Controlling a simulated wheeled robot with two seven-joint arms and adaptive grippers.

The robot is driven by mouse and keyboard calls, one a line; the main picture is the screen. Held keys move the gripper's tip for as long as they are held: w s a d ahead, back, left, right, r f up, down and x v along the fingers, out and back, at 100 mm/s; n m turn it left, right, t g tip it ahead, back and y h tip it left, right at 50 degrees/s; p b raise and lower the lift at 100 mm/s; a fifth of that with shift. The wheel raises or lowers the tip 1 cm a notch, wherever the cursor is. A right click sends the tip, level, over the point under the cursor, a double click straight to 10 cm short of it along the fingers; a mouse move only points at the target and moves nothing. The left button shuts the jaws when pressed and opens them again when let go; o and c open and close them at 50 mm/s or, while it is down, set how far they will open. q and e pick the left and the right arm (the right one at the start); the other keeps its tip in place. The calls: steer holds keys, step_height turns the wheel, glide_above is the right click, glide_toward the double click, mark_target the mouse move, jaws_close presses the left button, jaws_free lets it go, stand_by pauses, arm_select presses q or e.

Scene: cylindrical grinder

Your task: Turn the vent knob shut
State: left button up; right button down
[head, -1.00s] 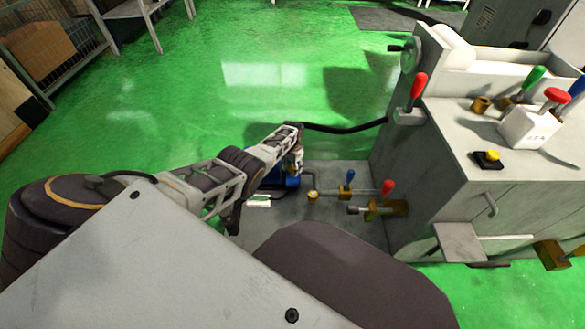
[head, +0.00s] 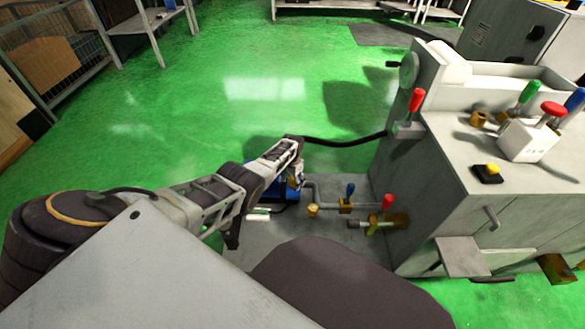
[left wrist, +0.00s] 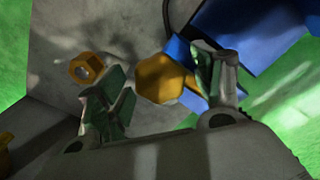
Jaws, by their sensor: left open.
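A faceted brass knob (left wrist: 162,78), likely the vent knob, shows in the left wrist view beside a blue body (left wrist: 265,30). My left gripper (left wrist: 160,68) is open, with one finger on either side of the knob in the picture. I cannot tell whether the fingers touch it. In the head view my left arm reaches down beside a blue unit (head: 287,190) on the grey base plate (head: 330,240). The fingers and the knob are not clear there. My right gripper is not in view.
A brass hex fitting (left wrist: 87,68) lies left of the fingers. Right of my arm are a brass fitting (head: 313,210) on a grey pipe, a blue-handled valve (head: 346,204) and a red-handled valve (head: 387,203). The grey machine (head: 440,170) stands right. Green floor is open behind.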

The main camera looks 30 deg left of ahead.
mark_target(293, 181)
arm_select(q)
steer(key=shift+r, duration=0.15)
step_height(293, 181, up, 11)
steer(key=shift+r, duration=0.2)
stand_by(1.1)
stand_by(0.6)
steer(key=s+d+f+m+t, duration=0.1)
steer(key=s+d+f, duration=0.1)
steer(key=s+d, duration=0.4)
steer(key=s+d+f+t, duration=0.1)
steer(key=s+d, duration=0.3)
steer(key=s, duration=0.5)
steer(key=s+d+r, duration=0.2)
steer(key=s+r, duration=0.1)
steer(key=s, duration=0.2)
steer(key=s+d+r+t+p, duration=0.1)
steer(key=s+d+r, duration=0.2)
steer(key=s, duration=0.3)
steer(key=s+d+r, duration=0.3)
steer(key=s+r, duration=0.1)
steer(key=s, duration=0.2)
steer(key=shift+s+n, duration=0.2)
steer(key=shift+n, duration=0.1)
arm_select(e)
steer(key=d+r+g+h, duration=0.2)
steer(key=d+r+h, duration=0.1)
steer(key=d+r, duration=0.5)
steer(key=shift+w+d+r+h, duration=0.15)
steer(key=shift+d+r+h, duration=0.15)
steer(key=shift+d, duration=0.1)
